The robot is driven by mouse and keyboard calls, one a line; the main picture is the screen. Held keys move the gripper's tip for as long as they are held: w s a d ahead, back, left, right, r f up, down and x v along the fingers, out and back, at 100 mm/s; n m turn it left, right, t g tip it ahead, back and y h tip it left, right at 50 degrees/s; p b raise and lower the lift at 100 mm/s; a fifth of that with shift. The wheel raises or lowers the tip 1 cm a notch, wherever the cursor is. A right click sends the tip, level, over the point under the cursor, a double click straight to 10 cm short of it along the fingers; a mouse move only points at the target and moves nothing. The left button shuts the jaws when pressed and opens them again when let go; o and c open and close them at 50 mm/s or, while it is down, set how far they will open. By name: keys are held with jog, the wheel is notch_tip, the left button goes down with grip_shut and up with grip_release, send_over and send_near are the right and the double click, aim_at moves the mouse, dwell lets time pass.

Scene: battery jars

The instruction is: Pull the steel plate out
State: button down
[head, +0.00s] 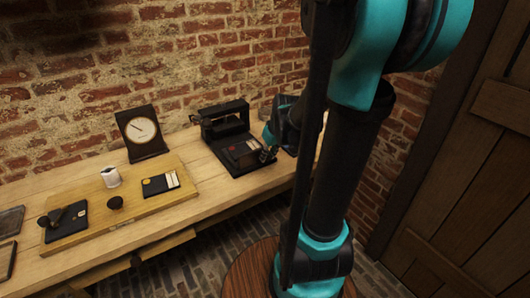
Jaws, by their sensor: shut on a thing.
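A black device (222,122) with a raised frame at its back stands on the wooden bench. A dark, reddish-brown panel (243,152) lies on its flat front part. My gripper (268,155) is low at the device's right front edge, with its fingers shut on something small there. This appears to be the steel plate, but it is mostly hidden by the fingers and too small to make out clearly. I cannot tell how far it sits in the device.
A dial gauge (142,132) stands left of the device. A brick wall is behind; bare bench lies between board and device.

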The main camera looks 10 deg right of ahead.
jog(key=shift+s, duration=0.2)
jog(key=c, duration=1.3)
grip_release()
jog(key=shift+d, duration=0.1)
jog(key=shift+v, duration=6)
jog(key=s+a+f+m, duration=0.1)
jog(key=s+f, duration=0.2)
jog(key=f, duration=0.2)
jog(key=s+f+m+h, duration=0.1)
jog(key=s+f, duration=0.2)
jog(key=f, duration=0.2)
jog(key=s+a+f+m, duration=0.1)
jog(key=s+f, duration=0.2)
jog(key=f, duration=0.2)
jog(key=shift+s+a+f+m, duration=0.1)
jog(key=shift+s+a+m, duration=0.15)
jog(key=shift+a+m, duration=0.1)
